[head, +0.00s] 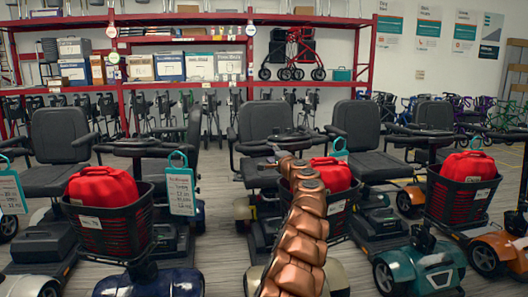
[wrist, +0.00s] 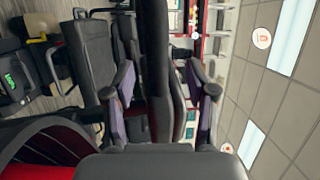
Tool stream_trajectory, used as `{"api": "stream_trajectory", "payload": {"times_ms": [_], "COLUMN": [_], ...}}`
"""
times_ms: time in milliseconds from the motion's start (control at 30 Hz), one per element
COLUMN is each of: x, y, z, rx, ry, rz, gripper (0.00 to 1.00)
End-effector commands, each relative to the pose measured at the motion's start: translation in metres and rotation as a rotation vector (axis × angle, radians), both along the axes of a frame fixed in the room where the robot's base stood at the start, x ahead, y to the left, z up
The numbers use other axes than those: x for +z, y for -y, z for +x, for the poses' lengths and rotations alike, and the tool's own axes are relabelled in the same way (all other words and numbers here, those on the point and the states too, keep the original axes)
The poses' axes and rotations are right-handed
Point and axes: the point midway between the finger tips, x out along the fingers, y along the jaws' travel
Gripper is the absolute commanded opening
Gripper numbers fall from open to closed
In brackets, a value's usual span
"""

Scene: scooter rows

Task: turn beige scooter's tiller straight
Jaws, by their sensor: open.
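The beige scooter (head: 335,275) stands at the middle of the head view, its pale front body showing low beside my copper-coloured arm. Its black basket (head: 338,212) holds a red container (head: 332,174), and both are partly covered by the arm. The dark tiller top is mostly hidden there, so its exact angle is unclear. My gripper (head: 283,150) is at the arm's far end, close to the tiller top; it is open, and contact cannot be told. The wrist view is turned sideways, with a black basket edge and red at lower left.
A blue scooter (head: 150,282) stands to the left and a teal scooter (head: 420,262) to the right, both close. An orange scooter (head: 505,248) is at far right. Black seats stand behind. A red shelf rack (head: 366,60) lines the back wall.

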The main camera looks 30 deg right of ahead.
Motion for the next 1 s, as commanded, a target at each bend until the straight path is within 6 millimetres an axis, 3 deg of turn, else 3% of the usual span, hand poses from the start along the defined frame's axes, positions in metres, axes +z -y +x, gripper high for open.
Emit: {"api": "stream_trajectory", "payload": {"times_ms": [1000], "x": [0.002], "y": [0.006], "z": [0.060], "rx": [0.002], "ry": [-0.004], "rz": [-0.003], "gripper": [0.57]}}
